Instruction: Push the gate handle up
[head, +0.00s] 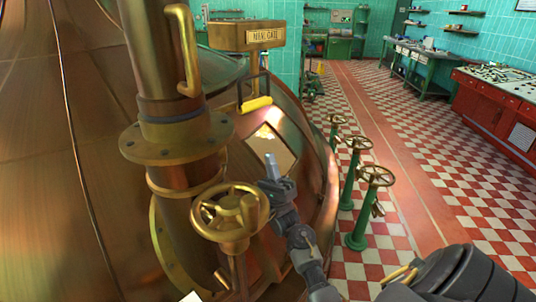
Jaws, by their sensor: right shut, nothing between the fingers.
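The gate handle (256,103) is a yellow horizontal grip. It hangs low on a thin bar beneath a brass box (246,36) whose label appears to end in "GATE". My right gripper (271,166) is shut and empty, with its fingertips pointing up. In the picture it is below and slightly right of the handle, clearly apart from it. It shows in front of the copper kettle's side, just right of a brass handwheel (230,215); the depth gap to the handle is hard to tell. My left gripper is out of view.
The copper kettle (75,150) fills the left side, with a flanged brass pipe (175,100) in front. Several green valve stands (358,215) with handwheels stand to the right. A red console (495,105) is at the far right. The checkered floor (400,130) between is clear.

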